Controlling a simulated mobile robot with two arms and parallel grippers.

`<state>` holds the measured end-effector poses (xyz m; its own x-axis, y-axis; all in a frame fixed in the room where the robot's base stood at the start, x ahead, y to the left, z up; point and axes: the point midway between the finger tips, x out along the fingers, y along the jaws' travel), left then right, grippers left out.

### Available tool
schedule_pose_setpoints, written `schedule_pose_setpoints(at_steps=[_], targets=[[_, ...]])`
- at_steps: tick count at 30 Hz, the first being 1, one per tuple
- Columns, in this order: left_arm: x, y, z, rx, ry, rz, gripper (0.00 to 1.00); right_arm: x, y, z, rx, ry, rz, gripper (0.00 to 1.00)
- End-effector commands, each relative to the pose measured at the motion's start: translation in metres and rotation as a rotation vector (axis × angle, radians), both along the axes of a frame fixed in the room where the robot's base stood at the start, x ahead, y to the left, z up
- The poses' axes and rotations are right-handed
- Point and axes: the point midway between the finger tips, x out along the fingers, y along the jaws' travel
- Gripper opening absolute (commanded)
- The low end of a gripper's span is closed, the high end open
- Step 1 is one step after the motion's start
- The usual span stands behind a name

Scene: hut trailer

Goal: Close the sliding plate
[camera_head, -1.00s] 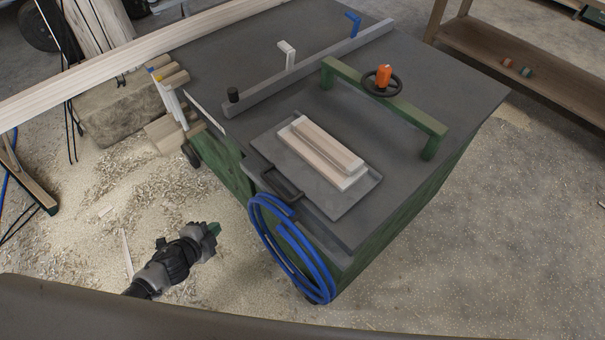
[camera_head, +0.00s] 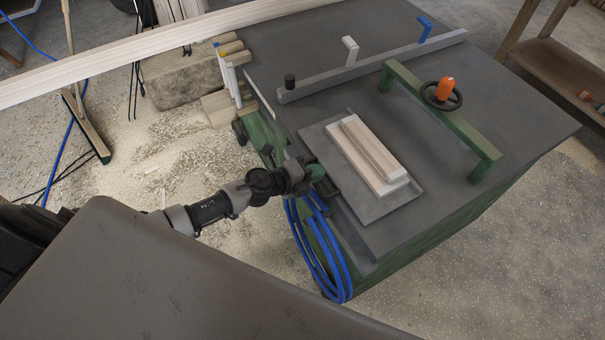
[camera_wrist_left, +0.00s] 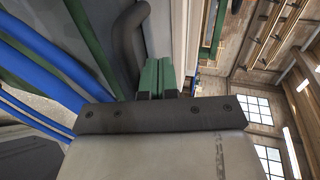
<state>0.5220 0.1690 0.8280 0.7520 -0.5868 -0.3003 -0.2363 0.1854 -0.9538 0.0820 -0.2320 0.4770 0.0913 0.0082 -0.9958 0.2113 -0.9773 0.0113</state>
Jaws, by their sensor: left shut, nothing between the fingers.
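The sliding plate (camera_head: 318,140) is a flat grey plate on the dark top of a green machine. Two stacked pale wood blocks (camera_head: 370,155) lie on it. Its dark handle (camera_head: 330,192) is at the plate's near left edge, partly hidden by my gripper. My left gripper (camera_head: 316,171), with green fingertips, is at this handle. In the left wrist view its fingers (camera_wrist_left: 158,78) are shut and empty, right beside a dark curved bar (camera_wrist_left: 130,42) that looks like the handle. I cannot tell whether they touch. My right gripper is not in view.
Blue hose coils (camera_head: 318,245) hang at the machine's near side, just below my left gripper. A green bridge with a handwheel (camera_head: 442,95) and a grey fence (camera_head: 375,66) stand on the top. A long pale beam (camera_head: 150,48) crosses the upper left.

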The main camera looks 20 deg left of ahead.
Motion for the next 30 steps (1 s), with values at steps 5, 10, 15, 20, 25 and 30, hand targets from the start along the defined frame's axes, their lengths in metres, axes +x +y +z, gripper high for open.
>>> schedule_pose_setpoints(at_steps=[5, 10, 15, 20, 25, 30], targets=[[0.007, -0.005, -0.003, -0.001, 0.001, 0.000, 0.00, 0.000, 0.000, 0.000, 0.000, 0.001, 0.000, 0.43], [0.007, -0.006, -0.003, -0.001, 0.001, 0.000, 0.00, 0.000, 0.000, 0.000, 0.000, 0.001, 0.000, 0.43], [0.010, -0.008, -0.002, -0.001, 0.000, 0.000, 0.00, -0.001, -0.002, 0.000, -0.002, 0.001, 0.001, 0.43], [0.031, -0.024, -0.001, -0.003, -0.001, 0.002, 0.00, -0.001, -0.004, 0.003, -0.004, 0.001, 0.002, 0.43], [0.042, -0.033, -0.002, -0.001, 0.001, 0.000, 0.00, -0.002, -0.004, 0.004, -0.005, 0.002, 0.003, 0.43], [0.042, -0.033, -0.003, -0.001, 0.001, 0.000, 0.00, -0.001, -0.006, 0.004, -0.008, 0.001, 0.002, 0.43]])
